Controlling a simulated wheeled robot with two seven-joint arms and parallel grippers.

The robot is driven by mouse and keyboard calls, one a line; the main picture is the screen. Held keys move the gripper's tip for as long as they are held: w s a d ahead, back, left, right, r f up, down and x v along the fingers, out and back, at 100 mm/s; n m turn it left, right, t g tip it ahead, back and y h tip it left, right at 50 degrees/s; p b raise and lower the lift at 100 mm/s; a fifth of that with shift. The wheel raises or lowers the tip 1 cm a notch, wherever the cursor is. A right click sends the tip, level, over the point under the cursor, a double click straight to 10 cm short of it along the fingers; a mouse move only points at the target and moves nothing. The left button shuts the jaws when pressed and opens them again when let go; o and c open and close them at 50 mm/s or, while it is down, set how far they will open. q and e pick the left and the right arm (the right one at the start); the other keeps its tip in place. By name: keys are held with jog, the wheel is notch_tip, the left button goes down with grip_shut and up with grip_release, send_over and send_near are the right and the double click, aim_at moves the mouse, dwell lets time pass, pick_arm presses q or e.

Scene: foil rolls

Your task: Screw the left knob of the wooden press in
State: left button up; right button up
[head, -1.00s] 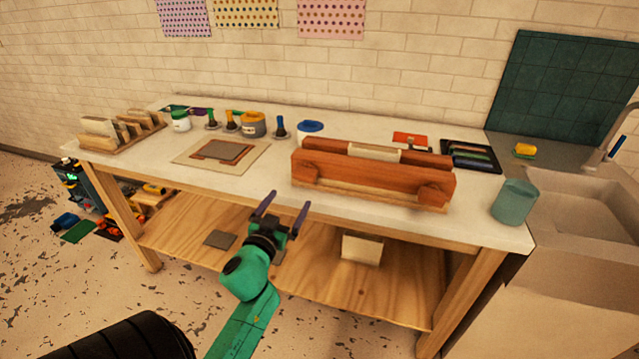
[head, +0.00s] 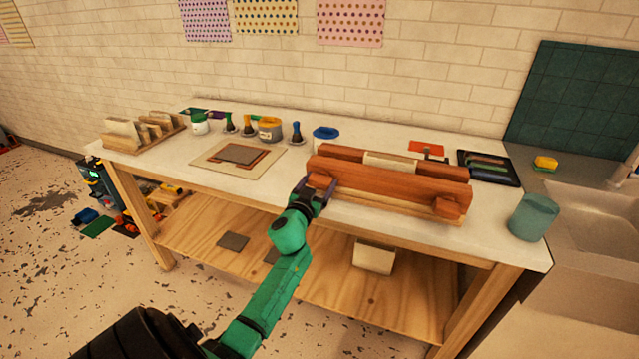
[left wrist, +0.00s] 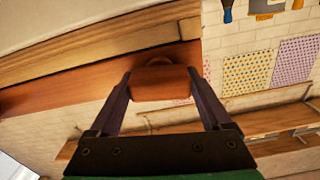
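The wooden press (head: 385,181) is a long reddish-brown clamp near the front edge of the white table in the head view, with a pale block between its beams. Its left knob is hidden behind my gripper in the head view. In the left wrist view the left knob (left wrist: 160,83) sits between my two fingers, near their tips. My left gripper (head: 316,187) is at the press's left end; in the left wrist view (left wrist: 160,88) its fingers stand on both sides of the knob, and contact is hard to tell. The right knob (head: 447,208) shows at the press's right end. My right gripper is out of view.
A teal cup (head: 534,217) stands right of the press. A dark tray (head: 490,167) lies behind it. A flat framed board (head: 238,157) lies left on the table, with several jars and brushes behind. A shelf (head: 330,290) runs below the tabletop.

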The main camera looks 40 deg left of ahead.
pick_arm(q)
jog(key=shift+c, duration=0.3)
jog(key=shift+f+m, duration=0.1)
jog(key=shift+m, duration=0.2)
